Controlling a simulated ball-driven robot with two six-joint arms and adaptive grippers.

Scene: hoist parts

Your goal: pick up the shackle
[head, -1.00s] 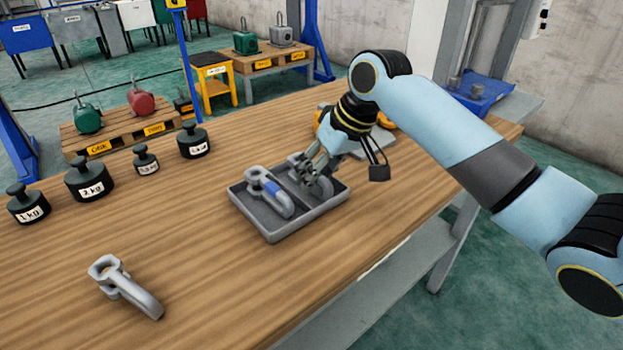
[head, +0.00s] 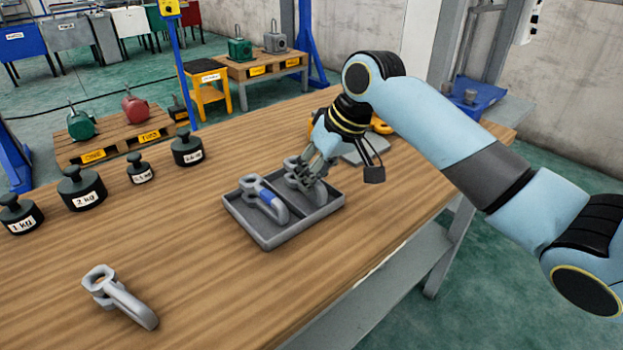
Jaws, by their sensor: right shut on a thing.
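A grey tray (head: 270,241) with two compartments stands on the wooden table. A grey shackle with a blue band (head: 264,198) lies in its left compartment. Another grey shackle (head: 293,168) is in the right compartment, partly hidden by my right gripper. My right gripper (head: 311,178) reaches down into that compartment and is shut on this shackle; I cannot tell if the shackle is clear of the tray floor. A third grey shackle (head: 120,297) lies loose on the table at the front left. My left gripper is not in view.
Several dark weights, among them the 2 kg weight (head: 82,188), stand along the table's left edge. A grey plate (head: 366,150) and a yellow object (head: 381,126) lie behind my right gripper. The table (head: 205,270) is clear between the tray and the loose shackle.

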